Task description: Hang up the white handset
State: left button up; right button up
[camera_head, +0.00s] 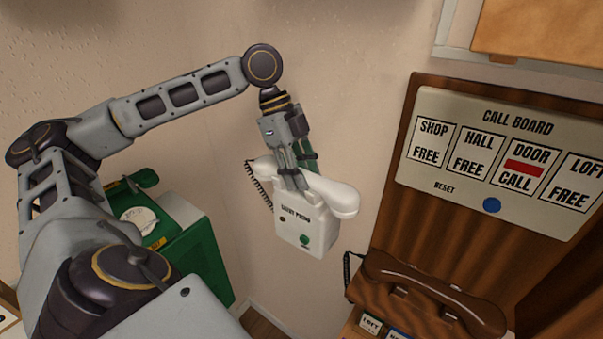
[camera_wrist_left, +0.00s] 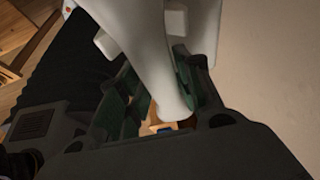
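The white handset (camera_head: 335,194) is at the front of the white wall phone (camera_head: 308,232), across its upper part. I cannot tell whether it rests on the cradle or is held just off it. My left gripper (camera_head: 294,181) reaches down onto the handset's middle, and its fingers are closed around it. In the left wrist view the handset (camera_wrist_left: 150,50) passes between the green fingers (camera_wrist_left: 160,90). A dark coiled cord (camera_head: 260,186) hangs at the handset's left end. My right gripper is not in view.
A brown handset (camera_head: 430,292) lies on a wooden phone at the lower right. A call board (camera_head: 500,160) is on the wooden panel; its DOOR tile reads CALL. Bare wall surrounds the white phone.

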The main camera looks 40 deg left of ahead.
pick_arm(q)
jog(key=shift+o, duration=0.7)
jog(key=shift+v, duration=3.7)
